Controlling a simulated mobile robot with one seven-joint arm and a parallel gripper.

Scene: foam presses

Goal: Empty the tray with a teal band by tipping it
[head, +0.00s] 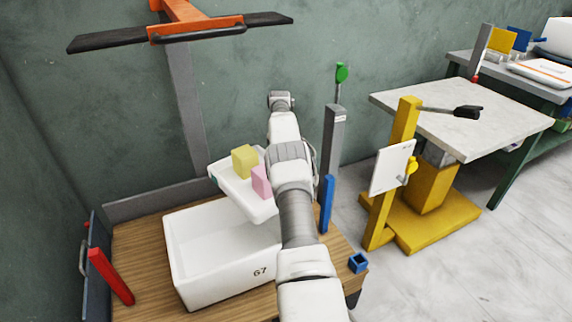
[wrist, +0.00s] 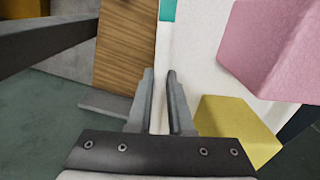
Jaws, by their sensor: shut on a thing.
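The white tray (head: 238,198) with a teal band is held above the back right of a large white bin (head: 215,282) in the head view. A yellow foam block (head: 244,161) and a pink foam block (head: 261,182) are on it. I cannot tell for sure whether it is tilted. The wrist view shows the tray's white surface (wrist: 196,62), a bit of the teal band (wrist: 168,9), the pink block (wrist: 272,45) and the yellow block (wrist: 236,130) close by. My gripper (wrist: 161,75) is shut on the tray's rim; my arm hides it in the head view.
The bin stands on a wooden table (head: 140,248). A red post (head: 110,276), a blue post (head: 327,204) and a small blue cube-like part (head: 358,263) are around it. A grey post with a green knob (head: 342,73) stands behind. A yellow press stand (head: 404,118) is at right.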

